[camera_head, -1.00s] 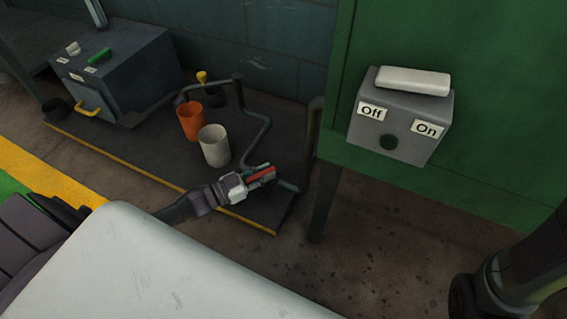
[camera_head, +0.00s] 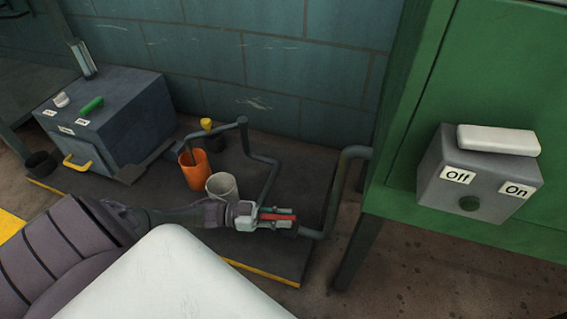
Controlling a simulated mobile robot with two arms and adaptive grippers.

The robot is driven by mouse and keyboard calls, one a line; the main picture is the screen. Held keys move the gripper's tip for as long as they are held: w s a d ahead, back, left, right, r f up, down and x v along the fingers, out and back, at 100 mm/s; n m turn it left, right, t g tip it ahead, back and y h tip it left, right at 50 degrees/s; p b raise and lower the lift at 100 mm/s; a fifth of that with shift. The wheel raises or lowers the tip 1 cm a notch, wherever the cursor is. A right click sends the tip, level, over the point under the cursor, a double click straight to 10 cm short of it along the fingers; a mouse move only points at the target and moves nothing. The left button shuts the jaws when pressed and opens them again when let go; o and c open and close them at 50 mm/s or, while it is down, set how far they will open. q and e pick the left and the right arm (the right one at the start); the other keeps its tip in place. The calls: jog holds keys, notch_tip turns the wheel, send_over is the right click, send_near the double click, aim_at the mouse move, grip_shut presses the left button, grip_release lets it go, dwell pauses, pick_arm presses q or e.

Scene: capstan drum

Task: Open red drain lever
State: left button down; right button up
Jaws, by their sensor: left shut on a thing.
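The red drain lever (camera_head: 280,217) shows at the pipe, low in the middle of the head view. My left gripper (camera_head: 272,218) reaches in from the left and is shut on the red lever, with its fingers on both sides of it. The grey drain pipe (camera_head: 326,205) runs from beside the lever up toward the green cabinet. The fingers partly hide the lever and the valve below it. My right gripper is not in view.
An orange cup (camera_head: 196,172) and a white cup (camera_head: 222,186) stand on the dark platform (camera_head: 285,262) close behind my left arm. A grey box (camera_head: 110,125) stands at the left. A green cabinet (camera_head: 400,190) with an Off/On switch box (camera_head: 478,175) stands at the right.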

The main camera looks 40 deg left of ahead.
pick_arm(q)
jog(key=shift+f, duration=0.1)
dwell(0.4)
jog(key=c, duration=1)
grip_release()
jog(key=shift+a, duration=0.1)
jog(key=v, duration=1.2)
jog(key=shift+w, duration=0.1)
jog(key=shift+c, duration=0.2)
